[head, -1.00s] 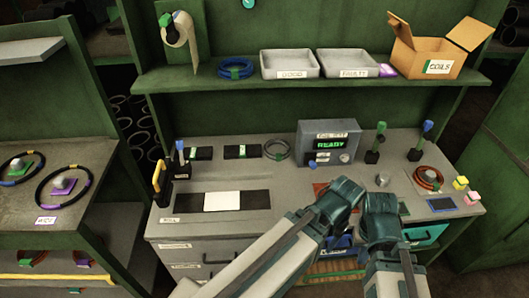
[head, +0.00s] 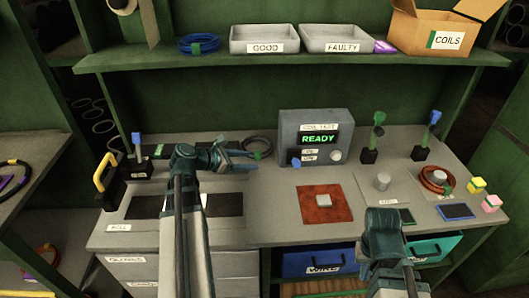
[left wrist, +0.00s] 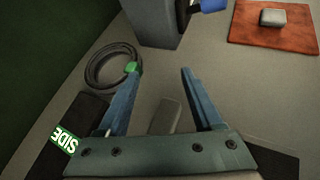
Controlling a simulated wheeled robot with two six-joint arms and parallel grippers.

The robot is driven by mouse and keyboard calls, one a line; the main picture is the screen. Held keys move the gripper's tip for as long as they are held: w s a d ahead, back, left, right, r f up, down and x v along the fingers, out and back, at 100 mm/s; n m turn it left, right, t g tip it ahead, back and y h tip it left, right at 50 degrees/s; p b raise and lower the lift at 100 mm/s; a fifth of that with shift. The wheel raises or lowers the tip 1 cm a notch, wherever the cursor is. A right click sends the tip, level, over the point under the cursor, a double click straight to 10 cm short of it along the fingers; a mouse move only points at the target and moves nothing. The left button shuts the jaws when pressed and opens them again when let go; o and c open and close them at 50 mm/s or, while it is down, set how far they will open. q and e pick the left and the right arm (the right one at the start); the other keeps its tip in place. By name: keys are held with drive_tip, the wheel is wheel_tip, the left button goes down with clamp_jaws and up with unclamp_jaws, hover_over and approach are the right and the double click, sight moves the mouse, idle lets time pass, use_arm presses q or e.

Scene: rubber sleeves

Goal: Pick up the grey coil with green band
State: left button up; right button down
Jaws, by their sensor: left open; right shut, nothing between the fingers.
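The grey coil (head: 257,154) with a green band lies flat on the bench, left of the test box. In the left wrist view the coil (left wrist: 92,68) is at upper left, its green band (left wrist: 132,67) facing the fingers. My left gripper (head: 246,161) is open, just in front of the coil. In the left wrist view its blue fingers (left wrist: 160,72) are spread with bare bench between the tips; the coil is outside them, its band close by the left fingertip. My right gripper (head: 386,245) is shut and empty over the bench's front right; its fingers are hard to make out.
The test box (head: 315,135) reads READY and stands right of the coil. A red mat (head: 324,215) with a small grey block lies in the middle. Two upright posts with handles and an orange coil (head: 425,180) are at right. A shelf with trays (head: 265,50) spans above.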

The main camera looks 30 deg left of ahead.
use_arm(q)
drive_tip(key=a+n, duration=0.1)
drive_tip(key=a+n+t, duration=0.1)
drive_tip(key=a, duration=0.1)
drive_tip(key=a+n+y, duration=0.1)
drive_tip(key=shift+w+a+r+t+b, duration=0.1)
drive_tip(key=shift+a+r+t+b, duration=0.2)
drive_tip(key=shift+t+b, duration=0.1)
drive_tip(key=b, duration=0.3)
approach(263, 151)
drive_tip(key=x, duration=0.4)
drive_tip(key=shift+w+f, duration=0.15)
drive_tip(key=shift+w, duration=0.05)
drive_tip(key=shift+w+d+f, duration=0.1)
drive_tip(key=shift+w+d, duration=0.1)
drive_tip(key=shift+w, duration=0.35)
use_arm(e)
drive_tip(key=shift+w+d+f, duration=0.1)
drive_tip(key=shift+w+f, duration=0.05)
drive_tip(key=shift+f, duration=0.65)
drive_tip(key=shift+w+d+f, duration=0.1)
drive_tip(key=shift+w+f, duration=0.1)
drive_tip(key=shift+f, duration=0.55)
drive_tip(key=shift+w+f, duration=0.15)
drive_tip(key=shift+f, duration=0.65)
